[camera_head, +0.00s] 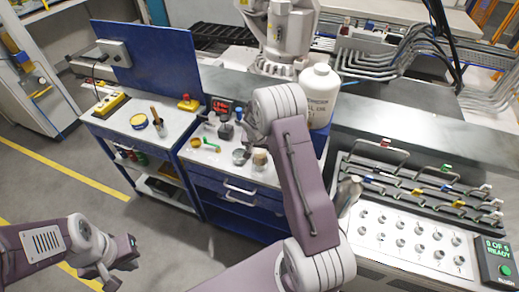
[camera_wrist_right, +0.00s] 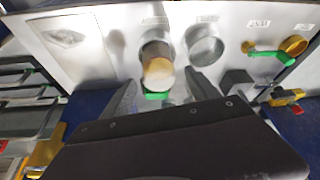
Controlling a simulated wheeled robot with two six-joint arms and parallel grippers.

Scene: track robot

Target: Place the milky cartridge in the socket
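A short cylinder with a pale milky end face and brownish side (camera_wrist_right: 158,68) stands on the white worktop between my right fingertips; it also shows in the head view (camera_head: 259,161). A green part shows just below it. My right gripper (camera_wrist_right: 160,80) is open, with a finger on each side and visible gaps. A round grey-rimmed socket or cup (camera_wrist_right: 204,46), seemingly empty, is right of the cylinder in the wrist view. My left gripper (camera_head: 118,268) hangs at lower left over the floor; its fingers are unclear.
A green and yellow part (camera_wrist_right: 272,52) and a dark block (camera_wrist_right: 236,82) lie to the right. A large white bottle (camera_head: 318,95) stands behind my right arm. A panel with several knobs (camera_head: 410,240) is at right. Floor at lower left is clear.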

